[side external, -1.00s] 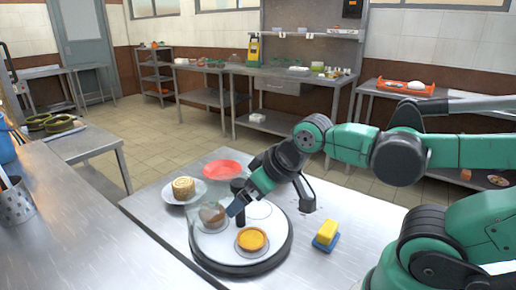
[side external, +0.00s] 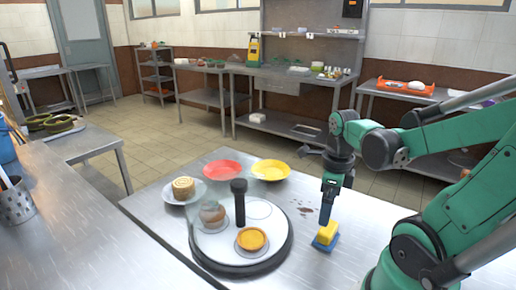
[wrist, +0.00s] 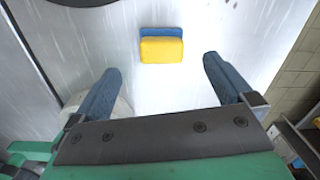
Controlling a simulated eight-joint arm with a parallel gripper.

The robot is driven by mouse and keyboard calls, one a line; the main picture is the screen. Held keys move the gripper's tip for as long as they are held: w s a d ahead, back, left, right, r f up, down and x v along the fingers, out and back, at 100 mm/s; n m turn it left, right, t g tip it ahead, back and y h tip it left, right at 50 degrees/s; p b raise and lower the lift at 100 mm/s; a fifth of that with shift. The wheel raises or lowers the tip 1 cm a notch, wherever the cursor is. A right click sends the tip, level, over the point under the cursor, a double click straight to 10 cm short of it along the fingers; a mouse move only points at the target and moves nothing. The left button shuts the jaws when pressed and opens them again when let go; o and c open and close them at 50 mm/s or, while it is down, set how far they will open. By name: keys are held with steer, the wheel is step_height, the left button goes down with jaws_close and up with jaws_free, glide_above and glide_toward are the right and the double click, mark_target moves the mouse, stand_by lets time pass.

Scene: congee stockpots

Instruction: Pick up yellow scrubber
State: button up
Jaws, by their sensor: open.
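The yellow scrubber (side external: 327,231) has a yellow block on top and a blue layer below. It lies on the steel table near its right side. In the wrist view the scrubber (wrist: 162,50) is at upper centre, ahead of the blue fingertips and roughly between their lines. My gripper (side external: 328,212) points down just above and behind the scrubber in the side view. Its fingers are wide apart and empty in the wrist view (wrist: 158,72). Contact with the scrubber is not visible.
A round turntable (side external: 215,245) with a dark upright handle (side external: 239,203), a glass cover and a small orange dish (side external: 251,240) stands left of the scrubber. Behind it are a red plate (side external: 222,170), a yellow plate (side external: 270,170) and a roll on a plate (side external: 184,188). Dark stains mark the table.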

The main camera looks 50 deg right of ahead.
mark_target(329, 227)
steer(key=shift+s+d+f+m, duration=0.1)
steer(key=shift+s+d+m, duration=0.1)
steer(key=shift+m, duration=0.35)
steer(key=shift+s+d+f+m, duration=0.1)
steer(key=shift+s+m, duration=0.1)
steer(key=shift+m, duration=0.35)
steer(key=shift+a+f, duration=0.1)
steer(key=shift+f, duration=2.6)
steer(key=c, duration=1.3)
steer(key=shift+c, duration=0.2)
steer(key=shift+r, duration=0.2)
step_height(329, 227, up, 20)
steer(key=shift+f, duration=0.2)
